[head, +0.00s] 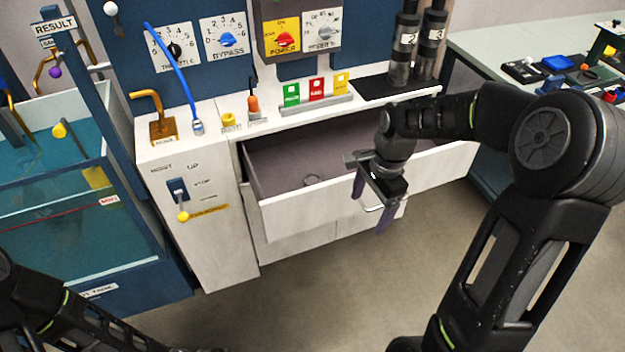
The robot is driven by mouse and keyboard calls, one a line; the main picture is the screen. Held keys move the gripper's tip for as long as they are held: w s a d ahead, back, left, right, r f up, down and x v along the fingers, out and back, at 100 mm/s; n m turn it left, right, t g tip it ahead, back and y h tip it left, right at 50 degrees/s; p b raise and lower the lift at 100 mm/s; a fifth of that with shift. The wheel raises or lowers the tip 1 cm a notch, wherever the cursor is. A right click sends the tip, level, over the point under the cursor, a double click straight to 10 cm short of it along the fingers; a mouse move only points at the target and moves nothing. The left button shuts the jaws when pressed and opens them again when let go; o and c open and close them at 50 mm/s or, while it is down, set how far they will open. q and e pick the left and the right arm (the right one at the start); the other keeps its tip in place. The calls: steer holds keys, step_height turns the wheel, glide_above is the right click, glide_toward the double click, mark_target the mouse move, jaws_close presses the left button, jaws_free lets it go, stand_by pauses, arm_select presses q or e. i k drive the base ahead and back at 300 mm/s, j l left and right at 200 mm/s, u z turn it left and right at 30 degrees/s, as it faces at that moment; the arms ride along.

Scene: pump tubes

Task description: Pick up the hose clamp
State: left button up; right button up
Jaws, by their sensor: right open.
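The counter above the drawer holds an orange-handled tool (253,103), a yellow piece (230,122), coloured cards (316,89) and dark cylinders (405,48). A blue hose (178,75) stands at left. A water tank (75,200) is far left. The floor in front is clear.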

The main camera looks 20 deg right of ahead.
mark_target(310, 174)
steer(key=i, duration=0.95)
